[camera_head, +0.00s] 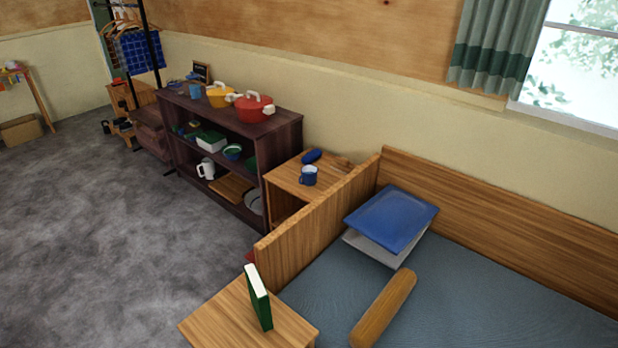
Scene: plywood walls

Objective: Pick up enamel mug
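A blue enamel mug (308,176) stands upright on a small wooden side table (287,182) between the dark shelf and the bed's wooden end panel. Its handle points left. A dark blue rounded object (312,156) lies just behind it on the same table. A white mug or jug (206,168) stands on the lower level of the dark shelf. A small blue cup-like thing (195,91) is on the shelf's top. Neither of my grippers shows in the head view.
The dark shelf (284,130) carries a red pot (254,107) and a yellow pot (219,95). The bed (470,290) fills the right, with a blue pillow (392,215). A green book (258,298) stands on a near wooden table (225,318). The grey floor (110,240) at left is clear.

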